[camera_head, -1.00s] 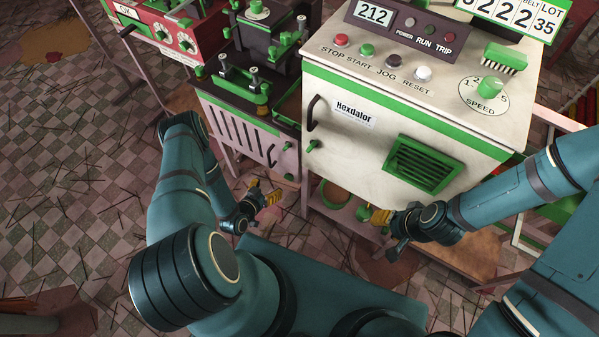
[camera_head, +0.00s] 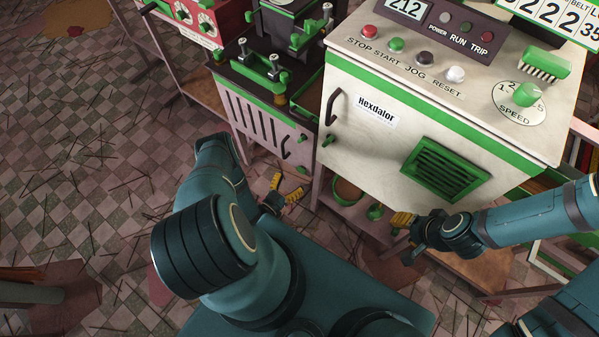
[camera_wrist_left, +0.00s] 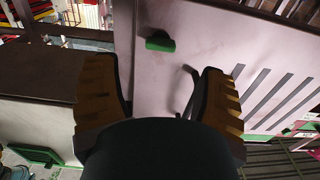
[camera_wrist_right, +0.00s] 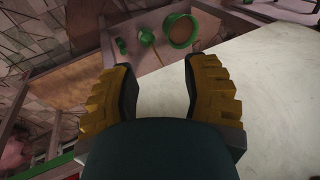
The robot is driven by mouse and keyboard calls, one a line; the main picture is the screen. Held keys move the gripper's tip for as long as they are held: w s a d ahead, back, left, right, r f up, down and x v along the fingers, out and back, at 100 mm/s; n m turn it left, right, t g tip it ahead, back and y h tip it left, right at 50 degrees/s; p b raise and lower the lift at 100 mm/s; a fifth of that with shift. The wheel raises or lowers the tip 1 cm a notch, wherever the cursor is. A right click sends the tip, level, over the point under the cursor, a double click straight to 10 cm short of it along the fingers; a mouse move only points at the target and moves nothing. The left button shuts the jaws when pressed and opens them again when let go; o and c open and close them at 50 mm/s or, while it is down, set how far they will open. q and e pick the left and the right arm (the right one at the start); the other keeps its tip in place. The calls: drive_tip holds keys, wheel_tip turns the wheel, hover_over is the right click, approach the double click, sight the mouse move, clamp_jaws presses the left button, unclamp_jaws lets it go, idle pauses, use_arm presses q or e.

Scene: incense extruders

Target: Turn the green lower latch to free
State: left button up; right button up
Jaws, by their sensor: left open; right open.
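The green lower latch (camera_head: 302,169) is a small knob low on the right edge of the pinkish slotted cabinet door (camera_head: 256,132). In the left wrist view the latch (camera_wrist_left: 160,41) looks like a short green bar, beyond and between my fingertips. My left gripper (camera_head: 285,187) is open and empty, just below and left of the latch and apart from it. A dark door handle (camera_wrist_left: 190,88) shows partly behind one finger. My right gripper (camera_head: 403,220) is open and empty below the white Hexdalor cabinet (camera_head: 365,145).
Another green latch (camera_head: 303,138) sits higher on the slotted door. The white cabinet carries a dark handle (camera_head: 335,106), a green knob (camera_head: 327,139) and a green vent (camera_head: 445,168). A low shelf with green-rimmed round items (camera_wrist_right: 180,30) lies beneath it. Checkered floor is open at left.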

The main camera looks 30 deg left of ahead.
sight(301, 170)
use_arm(q)
drive_tip(key=w, duration=0.5)
drive_tip(key=shift+w+d+b, duration=0.2)
drive_tip(key=shift+w+b, duration=0.15)
drive_tip(key=c, duration=1.2)
